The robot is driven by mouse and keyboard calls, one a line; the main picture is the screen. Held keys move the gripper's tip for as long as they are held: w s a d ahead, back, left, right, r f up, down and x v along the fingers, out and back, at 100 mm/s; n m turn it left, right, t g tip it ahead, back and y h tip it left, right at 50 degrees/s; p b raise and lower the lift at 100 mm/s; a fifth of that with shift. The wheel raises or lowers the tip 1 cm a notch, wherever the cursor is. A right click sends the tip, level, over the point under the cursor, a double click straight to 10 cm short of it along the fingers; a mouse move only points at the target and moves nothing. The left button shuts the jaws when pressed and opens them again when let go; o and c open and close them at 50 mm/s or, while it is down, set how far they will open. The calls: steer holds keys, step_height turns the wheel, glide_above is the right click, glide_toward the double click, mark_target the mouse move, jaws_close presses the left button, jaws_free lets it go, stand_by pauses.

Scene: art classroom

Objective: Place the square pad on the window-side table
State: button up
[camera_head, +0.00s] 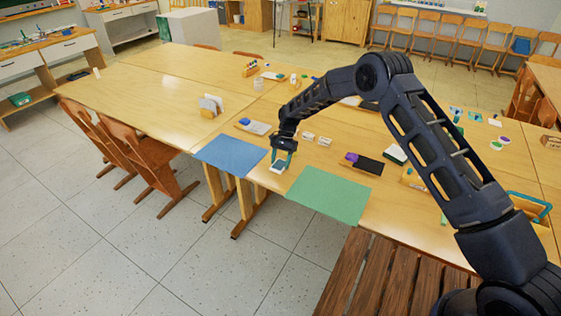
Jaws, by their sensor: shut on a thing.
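My gripper (283,158) points down at the near edge of the long wooden table (165,105), between a blue mat and a green mat. Its teal fingers are shut on a small pale pad with a darker top (277,167), which seems to be the square pad. The fingers partly hide it, and I cannot tell whether it touches the tabletop. No window is in view, so I cannot tell which table is the window-side one.
The blue mat (230,155) lies left of my gripper, the green mat (329,194) right. A black pad with a purple block (364,163), a white holder (210,106) and several small items stand around. Wooden chairs (145,160) line the left side. Bare tabletop lies at left.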

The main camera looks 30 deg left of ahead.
steer(key=o, duration=1.1)
steer(key=shift+f, duration=0.1)
steer(key=shift+c, duration=0.2)
steer(key=v, duration=1.2)
steer(key=shift+r, duration=0.25)
